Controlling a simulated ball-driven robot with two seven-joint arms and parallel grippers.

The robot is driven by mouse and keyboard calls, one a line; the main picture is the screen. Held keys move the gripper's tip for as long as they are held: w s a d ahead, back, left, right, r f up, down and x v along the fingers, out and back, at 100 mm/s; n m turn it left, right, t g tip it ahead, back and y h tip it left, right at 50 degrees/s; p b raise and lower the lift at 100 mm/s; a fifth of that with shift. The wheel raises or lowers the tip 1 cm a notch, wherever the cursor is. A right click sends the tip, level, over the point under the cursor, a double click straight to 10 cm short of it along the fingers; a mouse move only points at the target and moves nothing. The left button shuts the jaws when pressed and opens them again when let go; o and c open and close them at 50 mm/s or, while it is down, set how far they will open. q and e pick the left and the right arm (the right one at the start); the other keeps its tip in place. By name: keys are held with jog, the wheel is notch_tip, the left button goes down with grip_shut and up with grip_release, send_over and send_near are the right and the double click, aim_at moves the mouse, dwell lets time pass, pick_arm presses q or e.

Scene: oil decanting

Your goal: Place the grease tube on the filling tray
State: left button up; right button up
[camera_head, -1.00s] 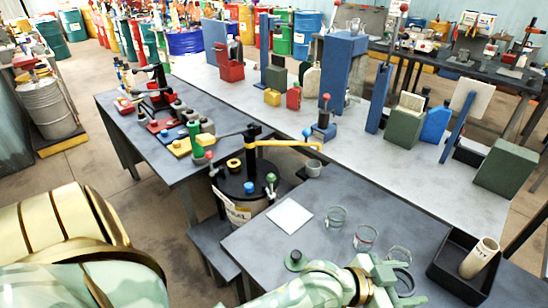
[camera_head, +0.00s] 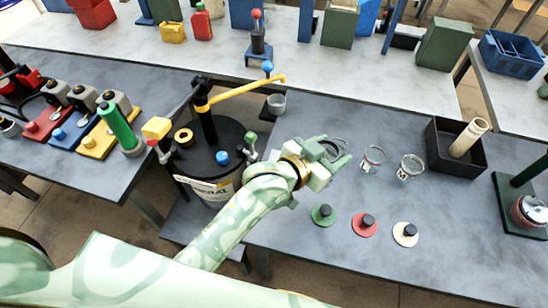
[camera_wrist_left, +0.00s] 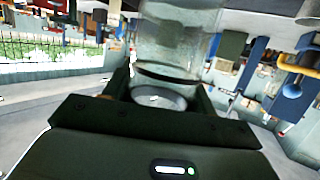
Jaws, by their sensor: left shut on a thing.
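A cream tube (camera_head: 468,138) with dark lettering leans inside a black open tray (camera_head: 437,160) at the right of the dark bench. It looks like the grease tube. I cannot tell for sure which thing is the filling tray. My left gripper (camera_head: 332,157) is at the middle of the bench, left of the tube and well apart from it. It is shut on a clear glass jar, whose rim (camera_head: 335,143) shows past the fingers. The glass jar (camera_wrist_left: 178,40) fills the space between the fingers in the left wrist view. My right gripper is out of view.
Two glass jars (camera_head: 372,158) (camera_head: 411,167) stand between my left gripper and the black tray. Green, red and cream lids (camera_head: 364,224) lie in front. A drum with a yellow-handled pump (camera_head: 215,150) stands left. A green stand (camera_head: 520,205) is at the right edge.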

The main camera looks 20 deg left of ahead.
pick_arm(q)
jog(key=w+a+f+b, duration=0.2)
jog(key=w+a+f, duration=0.1)
jog(key=f, duration=0.1)
jog(key=w+a+f+b, duration=0.2)
jog(key=a+f, duration=0.1)
jog(key=f, duration=0.1)
jog(key=w+a+f+b, duration=0.2)
jog(key=w+a+f, duration=0.1)
jog(key=a+f, duration=0.1)
jog(key=shift+w+f, duration=0.35)
jog(key=shift+f, duration=0.15)
jog(key=shift+r, duration=0.1)
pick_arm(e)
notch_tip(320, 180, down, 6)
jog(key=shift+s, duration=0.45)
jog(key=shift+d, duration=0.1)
pick_arm(q)
jog(key=shift+f, duration=0.2)
jog(key=o, duration=1.5)
jog(key=shift+o, duration=0.2)
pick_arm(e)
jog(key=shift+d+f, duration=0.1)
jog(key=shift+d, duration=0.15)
